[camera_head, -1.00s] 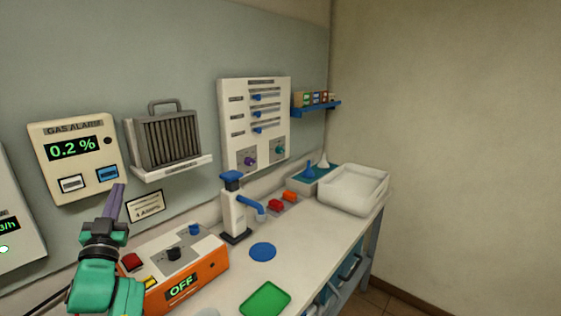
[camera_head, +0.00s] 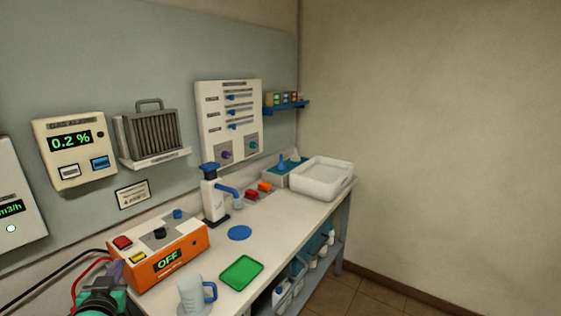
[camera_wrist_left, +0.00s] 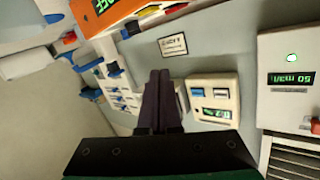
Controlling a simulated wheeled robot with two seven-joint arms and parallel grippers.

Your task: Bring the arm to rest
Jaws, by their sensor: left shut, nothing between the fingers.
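My left gripper (camera_head: 116,268) is low at the left of the head view, in front of the orange charger's left end. Its dark fingers (camera_wrist_left: 160,75) lie together in the left wrist view, shut with nothing between them. The green arm link behind it is cut off by the bottom edge. My right gripper is in neither view.
The orange unit (camera_head: 162,250) reads OFF. A mug (camera_head: 193,293), a green tray (camera_head: 241,273) and a blue disc (camera_head: 239,233) are on the bench. A white pump bottle (camera_head: 213,198) and a white bin (camera_head: 321,179) stand farther back. A gas alarm (camera_head: 72,150) hangs on the wall.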

